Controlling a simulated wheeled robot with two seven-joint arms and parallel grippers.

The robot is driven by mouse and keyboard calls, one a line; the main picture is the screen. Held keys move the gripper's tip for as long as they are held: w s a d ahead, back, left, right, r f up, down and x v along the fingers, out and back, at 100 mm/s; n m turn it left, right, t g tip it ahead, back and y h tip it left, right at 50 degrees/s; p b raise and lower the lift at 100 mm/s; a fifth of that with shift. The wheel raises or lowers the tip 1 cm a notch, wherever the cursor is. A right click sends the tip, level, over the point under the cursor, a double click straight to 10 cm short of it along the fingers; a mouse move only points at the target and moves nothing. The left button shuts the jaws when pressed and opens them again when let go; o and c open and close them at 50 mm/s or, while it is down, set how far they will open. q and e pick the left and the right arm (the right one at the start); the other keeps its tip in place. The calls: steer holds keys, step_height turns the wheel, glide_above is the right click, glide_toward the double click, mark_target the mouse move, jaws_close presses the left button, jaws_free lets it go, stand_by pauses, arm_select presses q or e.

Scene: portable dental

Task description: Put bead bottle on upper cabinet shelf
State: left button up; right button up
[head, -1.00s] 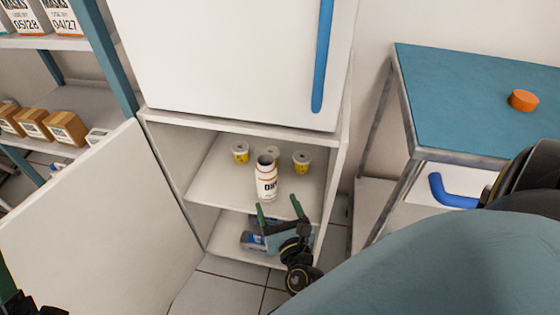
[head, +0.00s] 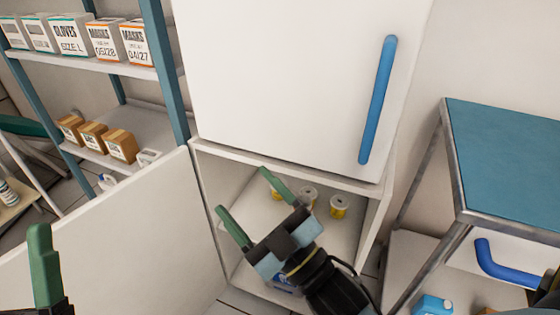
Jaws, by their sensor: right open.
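The upper shelf (head: 262,207) of the open lower cabinet holds small yellow-and-white cups (head: 338,206). The white bottle with dark lettering, seen earlier on this shelf in front of the cups, does not show now; my right gripper and wrist cover that area. My right gripper (head: 243,192) is open, its green fingers pointing up and left in front of the cabinet opening. Nothing shows between its fingers. Of my left gripper, a green finger (head: 44,265) shows at the lower left, so its opening is unclear.
The open cabinet door (head: 120,235) stands out to the left. A closed upper door (head: 290,75) has a blue handle (head: 377,100). A rack with boxes (head: 120,146) stands at left. A blue-topped table (head: 510,160) is at right, with a blue container (head: 433,305) below.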

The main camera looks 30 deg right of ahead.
steer(key=s+d+r+m+t, duration=0.2)
steer(key=s+r+m+t, duration=0.2)
steer(key=r+m, duration=0.4)
step_height(320, 180, up, 2)
steer(key=shift+s+d+r+t, duration=0.15)
steer(key=shift+s+d+t, duration=0.05)
steer(key=shift+s+t, duration=0.25)
